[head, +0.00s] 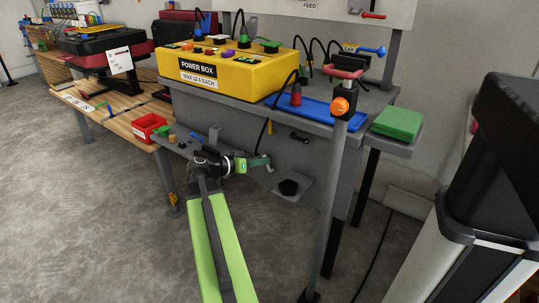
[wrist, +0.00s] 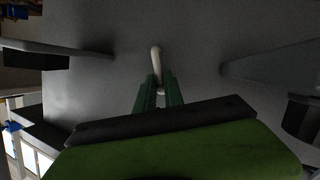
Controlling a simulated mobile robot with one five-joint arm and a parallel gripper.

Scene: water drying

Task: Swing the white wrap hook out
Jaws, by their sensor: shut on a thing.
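The white wrap hook (wrist: 155,54) is a pale curved rod that stands out from the grey panel in the wrist view. My gripper (wrist: 158,82) is shut on it, with one green finger on each side and the curved end showing beyond the fingertips. In the head view my gripper (head: 262,162) is at the grey panel under the bench top. A small pale bit of the hook (head: 270,168) shows at its tip there. The fingers hide the rest of the hook.
A black handle-like part (head: 299,137) is on the panel to the right of my gripper. A grey plate with a black knob (head: 288,187) is below right. A grey post with an orange knob (head: 341,106) stands farther right. A yellow power box (head: 240,75) sits above.

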